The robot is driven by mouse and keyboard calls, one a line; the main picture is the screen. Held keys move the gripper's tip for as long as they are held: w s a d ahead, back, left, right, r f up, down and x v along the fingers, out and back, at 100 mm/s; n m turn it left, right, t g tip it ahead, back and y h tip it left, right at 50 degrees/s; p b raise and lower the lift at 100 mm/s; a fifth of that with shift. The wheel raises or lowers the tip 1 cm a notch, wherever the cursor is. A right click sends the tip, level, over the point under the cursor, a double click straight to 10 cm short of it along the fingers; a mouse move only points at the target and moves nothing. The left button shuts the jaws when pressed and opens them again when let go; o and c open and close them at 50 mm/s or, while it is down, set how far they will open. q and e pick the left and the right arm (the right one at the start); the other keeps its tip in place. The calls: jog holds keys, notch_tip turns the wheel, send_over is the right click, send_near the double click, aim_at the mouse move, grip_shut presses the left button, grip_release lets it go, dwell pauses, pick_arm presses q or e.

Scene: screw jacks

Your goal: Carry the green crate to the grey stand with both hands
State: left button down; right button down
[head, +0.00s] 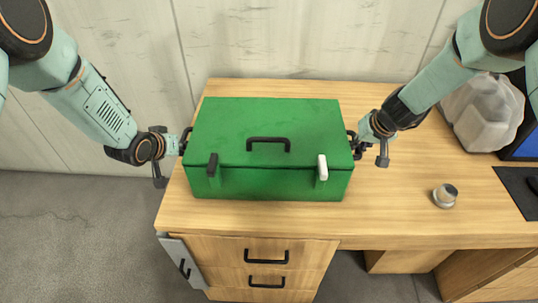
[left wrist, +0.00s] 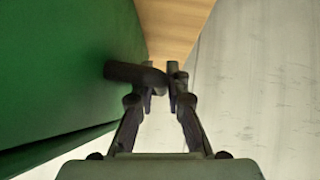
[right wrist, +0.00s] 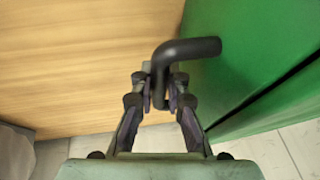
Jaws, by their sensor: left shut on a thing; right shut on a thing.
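The green crate (head: 265,130) is a closed box on the wooden desk, with a black handle on its lid, one black latch and one white latch in front. I cannot tell whether it touches the desk or hangs just above it. My left gripper (head: 182,146) is shut on its left side handle, a black bar in the left wrist view (left wrist: 130,72). My right gripper (head: 357,144) is shut on its right side handle, a bent black bar in the right wrist view (right wrist: 190,48). I cannot make out a grey stand in any view.
The desk (head: 400,210) has free room right of the crate. A small round knob-like object (head: 445,195), a black mat (head: 520,188) and a pale lumpy container (head: 483,112) stand further right. A pale wall is close behind. Drawers (head: 265,255) are below the front edge.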

pick_arm(q)
jog(key=shift+w+r, duration=0.15)
jog(key=shift+w+r, duration=0.15)
jog(key=shift+w, duration=0.05)
pick_arm(e)
jog(key=shift+w+r, duration=0.1)
jog(key=shift+w, duration=0.1)
pick_arm(q)
jog(key=shift+r, duration=0.1)
pick_arm(e)
jog(key=shift+r, duration=0.15)
